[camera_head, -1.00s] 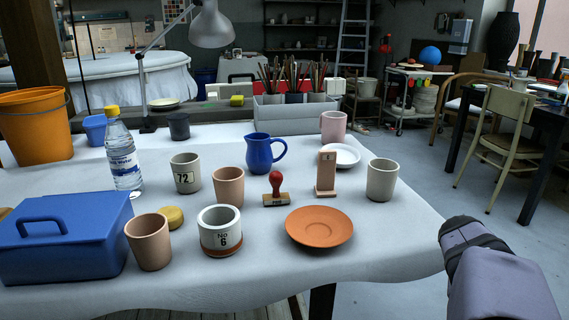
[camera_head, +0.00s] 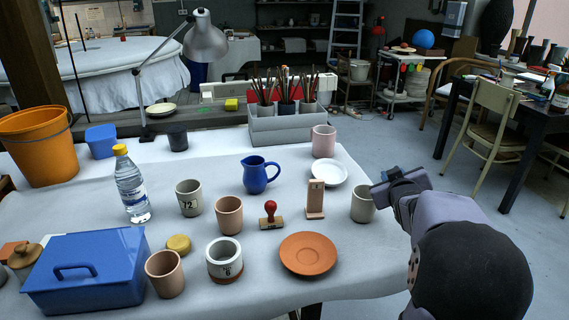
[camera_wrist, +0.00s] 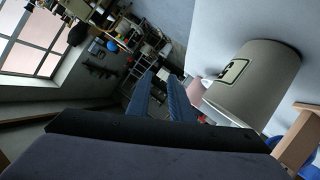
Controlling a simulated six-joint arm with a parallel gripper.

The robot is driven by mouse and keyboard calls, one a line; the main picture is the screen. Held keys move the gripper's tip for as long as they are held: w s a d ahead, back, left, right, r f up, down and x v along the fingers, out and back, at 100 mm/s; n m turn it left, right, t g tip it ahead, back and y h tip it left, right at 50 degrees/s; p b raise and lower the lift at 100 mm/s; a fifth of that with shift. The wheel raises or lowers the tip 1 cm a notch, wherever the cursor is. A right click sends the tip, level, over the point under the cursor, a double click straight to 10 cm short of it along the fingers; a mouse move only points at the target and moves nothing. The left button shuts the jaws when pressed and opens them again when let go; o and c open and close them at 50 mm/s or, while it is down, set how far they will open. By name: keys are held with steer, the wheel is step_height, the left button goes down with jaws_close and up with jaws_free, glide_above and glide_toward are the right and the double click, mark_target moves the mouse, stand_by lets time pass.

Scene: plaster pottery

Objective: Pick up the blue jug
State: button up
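The blue jug (camera_head: 258,178) stands upright on the white-covered table in the head view, its handle to the right. In the wrist view, a blue patch at the lower right edge may be part of it; I cannot tell. My gripper (camera_head: 392,180) is at the table's right side, just beside the pale grey cup (camera_head: 362,207), well to the right of the jug. In the wrist view, the two ridged blue fingers of my gripper (camera_wrist: 164,90) show a gap with nothing between them.
A red-handled stamp (camera_head: 270,212), a peach cup (camera_head: 229,216) and a terracotta saucer (camera_head: 308,254) are in front. A grey brush caddy (camera_head: 285,128) stands behind.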

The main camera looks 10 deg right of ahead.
steer(key=w+a+r+n+t+p, duration=0.25)
steer(key=w+a+r+p, duration=0.2)
steer(key=a+r, duration=0.25)
steer(key=n+g+y+p, duration=0.2)
steer(key=y+p, duration=0.2)
steer(key=p, duration=1.4)
glide_toward(278, 167)
steer(key=shift+w+d+f+m, duration=0.2)
steer(key=shift+w+f, duration=0.2)
steer(key=shift+w, duration=0.15)
steer(key=shift+w+d+f+m, duration=0.15)
steer(key=shift+w+f, duration=0.25)
steer(key=shift+w, duration=0.2)
steer(key=shift+w+p, duration=0.15)
steer(key=shift+p, duration=0.2)
steer(key=x, duration=0.1)
steer(key=p+x, duration=0.1)
steer(key=x, duration=0.1)
steer(key=shift+w+a+r, duration=0.15)
steer(key=shift+w+r, duration=0.05)
steer(key=shift+r, duration=0.05)
steer(key=shift+p+x, duration=0.35)
steer(key=shift+x, duration=0.5)
